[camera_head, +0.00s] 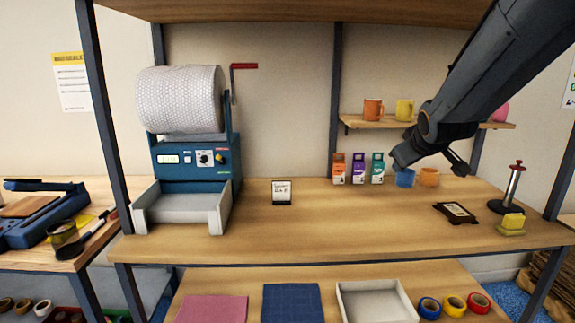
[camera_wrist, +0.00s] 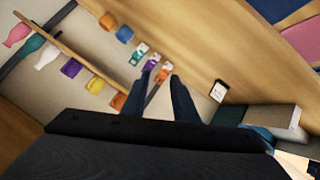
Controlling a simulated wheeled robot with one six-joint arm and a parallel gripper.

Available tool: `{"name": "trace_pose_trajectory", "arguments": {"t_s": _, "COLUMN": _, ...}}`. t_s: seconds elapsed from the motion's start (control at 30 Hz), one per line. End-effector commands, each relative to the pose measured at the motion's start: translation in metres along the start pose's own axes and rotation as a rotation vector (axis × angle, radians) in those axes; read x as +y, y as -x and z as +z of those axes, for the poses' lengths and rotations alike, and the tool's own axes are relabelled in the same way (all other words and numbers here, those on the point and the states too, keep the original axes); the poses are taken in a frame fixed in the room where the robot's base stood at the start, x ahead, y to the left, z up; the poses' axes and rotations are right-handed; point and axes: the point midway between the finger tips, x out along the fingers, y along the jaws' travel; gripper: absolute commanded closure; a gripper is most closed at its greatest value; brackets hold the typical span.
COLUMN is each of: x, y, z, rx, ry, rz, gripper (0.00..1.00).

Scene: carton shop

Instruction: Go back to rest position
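My gripper (camera_head: 428,167) is at the upper right in the head view, above the right part of the bench and in front of the wall shelf. In the wrist view its two fingers (camera_wrist: 156,82) stand apart with nothing held between them, so it is open and empty. It covers part of the shelf in the head view. The orange (camera_head: 338,170), purple (camera_head: 358,170) and teal (camera_head: 377,170) cartons stand in a row on the bench, left of the gripper. A blue cup (camera_head: 405,179) and an orange cup (camera_head: 429,179) stand on the bench below it.
A blue machine with a bubble-wrap roll (camera_head: 180,97) stands left. A small card (camera_head: 281,192), a dark framed plate (camera_head: 455,212) and a stamp stand (camera_head: 512,190) are on the bench. The bench's middle front is clear.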

Motion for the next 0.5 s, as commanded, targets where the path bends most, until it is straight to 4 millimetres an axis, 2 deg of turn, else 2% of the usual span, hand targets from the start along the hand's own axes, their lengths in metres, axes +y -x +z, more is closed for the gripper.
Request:
{"name": "trace_pose_trajectory", "arguments": {"t_s": 0.03, "x": -0.028, "y": 0.000, "z": 0.025, "rx": -0.064, "ry": -0.040, "rz": -0.048, "gripper": 0.74}}
{"name": "trace_pose_trajectory", "arguments": {"t_s": 0.17, "x": -0.091, "y": 0.010, "z": 0.088, "rx": -0.241, "ry": -0.144, "rz": -0.147, "gripper": 0.74}}
{"name": "trace_pose_trajectory", "arguments": {"t_s": 0.3, "x": -0.155, "y": 0.036, "z": 0.155, "rx": -0.442, "ry": -0.246, "rz": -0.238, "gripper": 0.74}}
{"name": "trace_pose_trajectory", "arguments": {"t_s": 0.4, "x": -0.193, "y": 0.060, "z": 0.196, "rx": -0.577, "ry": -0.305, "rz": -0.283, "gripper": 0.74}}
{"name": "trace_pose_trajectory", "arguments": {"t_s": 0.5, "x": -0.219, "y": 0.083, "z": 0.227, "rx": -0.686, "ry": -0.347, "rz": -0.313, "gripper": 0.74}}
